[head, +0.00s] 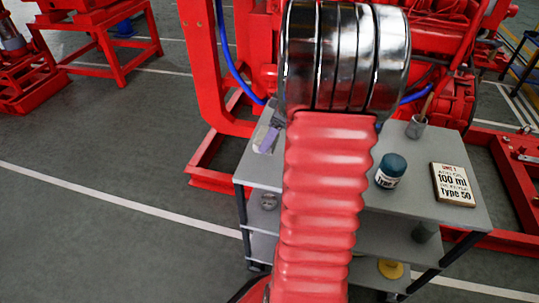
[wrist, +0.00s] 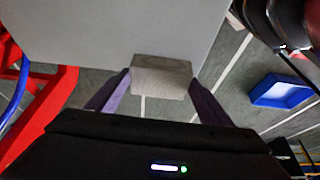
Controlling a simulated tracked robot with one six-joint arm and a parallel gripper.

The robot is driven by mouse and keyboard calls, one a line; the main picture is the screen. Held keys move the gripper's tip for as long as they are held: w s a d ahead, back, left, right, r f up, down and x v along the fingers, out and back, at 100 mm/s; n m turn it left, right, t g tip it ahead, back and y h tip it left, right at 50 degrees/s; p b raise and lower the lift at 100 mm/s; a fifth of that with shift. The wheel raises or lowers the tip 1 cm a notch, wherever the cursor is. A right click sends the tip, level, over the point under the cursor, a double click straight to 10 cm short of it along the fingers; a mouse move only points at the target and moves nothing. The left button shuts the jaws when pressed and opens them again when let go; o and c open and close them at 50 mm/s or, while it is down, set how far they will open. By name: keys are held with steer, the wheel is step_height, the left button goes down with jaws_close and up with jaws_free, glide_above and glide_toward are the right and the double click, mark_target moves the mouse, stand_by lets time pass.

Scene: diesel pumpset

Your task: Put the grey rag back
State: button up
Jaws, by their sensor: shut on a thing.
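In the wrist view the grey rag (wrist: 162,76) is a pale, block-like bundle between the two purple fingers of my gripper (wrist: 160,82). The fingers are shut on it from both sides. It shows in front of a flat grey surface (wrist: 100,30), near that surface's edge; I cannot tell whether they touch. In the head view my red ribbed arm hides most of the gripper. A purple finger (head: 269,140) shows left of the arm, over the left side of the grey trolley top (head: 455,212).
On the trolley stand a teal-capped bottle (head: 390,171), a card reading 100 ml Type 50 (head: 453,184) and a grey cup (head: 416,127). A yellow item (head: 390,268) is on a lower shelf. Red machinery (head: 440,40) stands behind. A blue bin (wrist: 282,91) lies on the floor.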

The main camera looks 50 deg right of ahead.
steer(key=shift+f, duration=2.15)
steer(key=shift+f, duration=1.85)
steer(key=o, duration=0.9)
steer(key=v, duration=1.2)
